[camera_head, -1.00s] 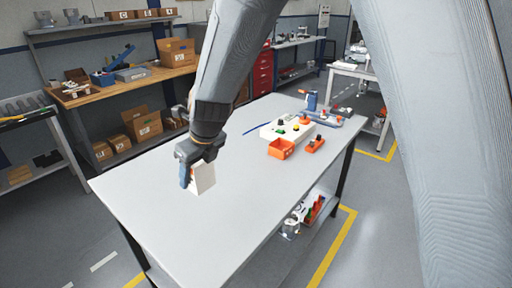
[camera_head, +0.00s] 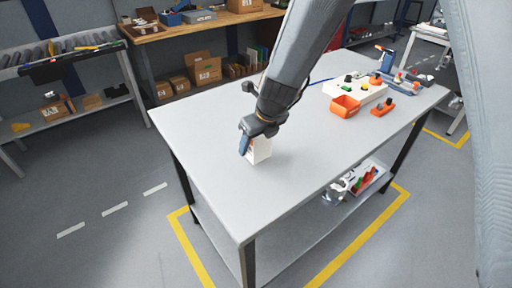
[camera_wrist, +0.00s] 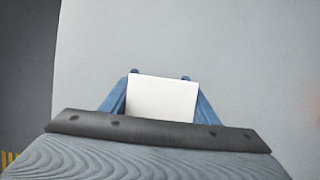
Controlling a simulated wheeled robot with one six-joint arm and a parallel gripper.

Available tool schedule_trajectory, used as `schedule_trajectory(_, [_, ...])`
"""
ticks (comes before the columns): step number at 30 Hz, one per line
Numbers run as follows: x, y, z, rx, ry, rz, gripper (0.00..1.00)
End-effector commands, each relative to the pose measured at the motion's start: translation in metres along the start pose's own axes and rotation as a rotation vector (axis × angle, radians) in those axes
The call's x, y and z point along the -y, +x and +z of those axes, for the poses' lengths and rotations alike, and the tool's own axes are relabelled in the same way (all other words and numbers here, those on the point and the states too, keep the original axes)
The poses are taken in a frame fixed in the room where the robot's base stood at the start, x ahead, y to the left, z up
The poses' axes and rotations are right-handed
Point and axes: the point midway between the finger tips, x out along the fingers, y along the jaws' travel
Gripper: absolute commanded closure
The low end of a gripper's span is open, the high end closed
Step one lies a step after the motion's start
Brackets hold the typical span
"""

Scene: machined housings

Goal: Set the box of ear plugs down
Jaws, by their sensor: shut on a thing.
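The box of ear plugs (camera_head: 260,149) is a small white box, held at the near left part of the grey table (camera_head: 210,125). My gripper (camera_head: 246,146) is shut on it, with a blue finger showing on its left side. In the wrist view the box's plain white face (camera_wrist: 162,98) sits between the two blue fingers of my gripper (camera_wrist: 160,85). The box looks upright and at or just above the tabletop; I cannot tell whether it touches. Its underside is hidden.
An orange bin (camera_head: 345,106), a white block with coloured knobs (camera_head: 360,89) and an orange part (camera_head: 383,107) stand at the table's far right. A blue bottle (camera_head: 387,60) is behind them. The tabletop around the box is clear. The table's left edge is near.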

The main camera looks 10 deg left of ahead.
Motion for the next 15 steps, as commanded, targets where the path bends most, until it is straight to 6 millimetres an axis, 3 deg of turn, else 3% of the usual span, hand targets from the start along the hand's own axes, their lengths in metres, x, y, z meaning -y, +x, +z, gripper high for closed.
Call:
schedule_trajectory(3, [0.0002,0.0132,-0.0054,-0.001,0.001,0.000,0.69])
schedule_trajectory(15, [0.0000,0.0163,-0.0067,0.000,0.000,0.000,0.69])
